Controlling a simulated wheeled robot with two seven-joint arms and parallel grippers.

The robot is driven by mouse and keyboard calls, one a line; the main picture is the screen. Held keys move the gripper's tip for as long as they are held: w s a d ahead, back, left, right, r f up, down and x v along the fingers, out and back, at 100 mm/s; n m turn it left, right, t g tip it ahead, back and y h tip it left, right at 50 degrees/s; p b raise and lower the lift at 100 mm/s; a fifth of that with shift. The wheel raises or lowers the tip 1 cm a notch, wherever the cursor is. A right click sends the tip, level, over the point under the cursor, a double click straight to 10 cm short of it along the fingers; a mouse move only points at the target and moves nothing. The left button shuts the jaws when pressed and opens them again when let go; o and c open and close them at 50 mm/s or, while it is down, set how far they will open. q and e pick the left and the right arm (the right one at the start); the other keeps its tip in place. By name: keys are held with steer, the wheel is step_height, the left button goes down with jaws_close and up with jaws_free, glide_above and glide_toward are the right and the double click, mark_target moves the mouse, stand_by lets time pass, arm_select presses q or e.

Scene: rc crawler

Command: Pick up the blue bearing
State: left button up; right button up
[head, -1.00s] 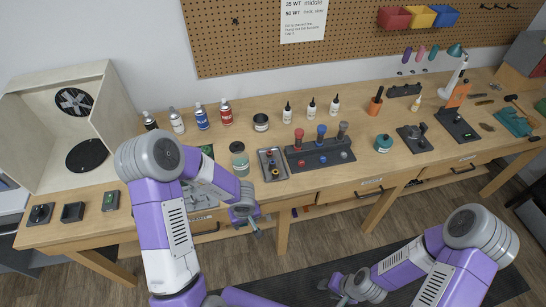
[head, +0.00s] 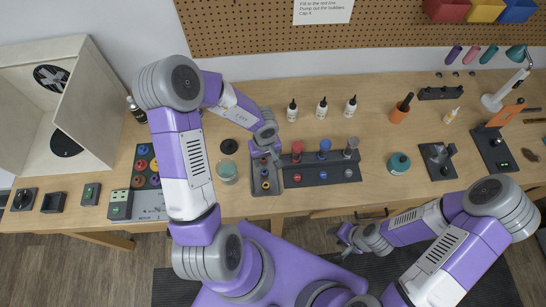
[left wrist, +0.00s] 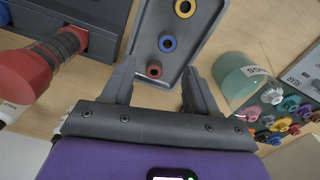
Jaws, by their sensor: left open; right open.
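The blue bearing (left wrist: 167,43) lies in the grey tray (left wrist: 207,25), between the yellow bearing (left wrist: 184,8) and the red bearing (left wrist: 153,69). In the head view the tray (head: 281,186) stands near the table's front edge, and the blue bearing (head: 264,172) is small there. My left gripper (head: 268,156) is over the tray's far end, open and empty. In the left wrist view its fingers (left wrist: 157,75) point at the tray, with the red bearing between the tips and the blue one just beyond. My right gripper (head: 343,240) is open and empty, in front of the table.
A dark stand (head: 325,174) with red, blue and grey capped parts is close to the tray's right side. A green-topped jar (head: 227,171) stands close on its left. Several white bottles (head: 322,108) stand behind. A sorting tray of colored parts is further left.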

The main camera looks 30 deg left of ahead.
mark_target(265, 172)
arm_select(q)
steer(key=s+f, duration=0.1)
steer(key=f+b, duration=0.1)
steer(key=f, duration=0.1)
steer(key=shift+s, duration=0.4)
step_height(265, 172, down, 4)
steer(key=shift+w+d+r+b, duration=0.1)
steer(key=shift+w+b, duration=0.05)
steer(key=shift+b, duration=1)
arm_select(e)
steer(key=f, duration=0.1)
steer(key=s+f, duration=0.1)
steer(key=f, duration=0.1)
steer(key=shift+s+f, duration=0.1)
arm_select(q)
steer(key=shift+c, duration=0.2)
